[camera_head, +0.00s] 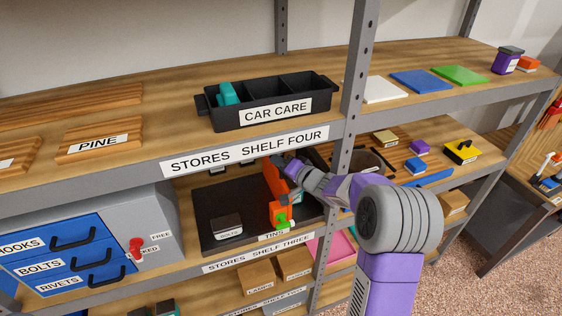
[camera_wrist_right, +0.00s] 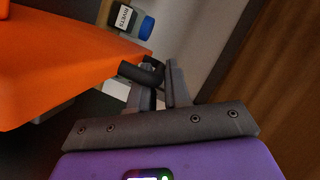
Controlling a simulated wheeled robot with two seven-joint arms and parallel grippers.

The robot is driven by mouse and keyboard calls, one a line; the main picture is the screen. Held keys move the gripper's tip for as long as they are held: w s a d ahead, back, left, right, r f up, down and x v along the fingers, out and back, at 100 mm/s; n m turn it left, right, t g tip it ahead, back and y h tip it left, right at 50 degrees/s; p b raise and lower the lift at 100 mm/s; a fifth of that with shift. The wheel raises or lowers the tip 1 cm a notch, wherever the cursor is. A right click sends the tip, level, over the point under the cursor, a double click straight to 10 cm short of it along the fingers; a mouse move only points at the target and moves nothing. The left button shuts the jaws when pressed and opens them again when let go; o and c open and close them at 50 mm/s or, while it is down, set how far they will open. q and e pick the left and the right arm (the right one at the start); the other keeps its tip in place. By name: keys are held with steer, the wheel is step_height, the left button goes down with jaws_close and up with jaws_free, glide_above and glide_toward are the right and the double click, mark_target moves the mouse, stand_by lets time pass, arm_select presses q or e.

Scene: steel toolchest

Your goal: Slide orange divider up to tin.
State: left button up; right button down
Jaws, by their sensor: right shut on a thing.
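The orange divider (camera_head: 276,182) stands upright in the black tray (camera_head: 207,190) on the shelf below the STORES SHELF FOUR label. It fills the left of the right wrist view (camera_wrist_right: 55,60). My right gripper (camera_head: 291,168) is at its right side. In the wrist view its fingers (camera_wrist_right: 160,85) are closed around a black handle (camera_wrist_right: 138,73) at the divider's edge. A dark tin labelled BOLTS (camera_head: 227,227) sits in the tray left of the divider, with a gap between them. A container labelled RIVETS (camera_wrist_right: 128,20) with a blue part shows past the divider. My left gripper is out of view.
A green piece (camera_head: 284,224) is at the divider's front end. A grey upright post (camera_head: 357,85) stands close to my right arm. The upper shelf with the CAR CARE bin (camera_head: 275,110) overhangs the tray. A blue drawer cabinet (camera_head: 165,215) stands to the left.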

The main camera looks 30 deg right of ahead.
steer(key=shift+d, duration=0.1)
steer(key=c, duration=1.4)
jaws_free()
steer(key=shift+c, duration=0.2)
steer(key=v, duration=0.7)
steer(key=shift+s+p, duration=0.3)
steer(key=shift+p, duration=0.05)
steer(key=shift+r, duration=0.15)
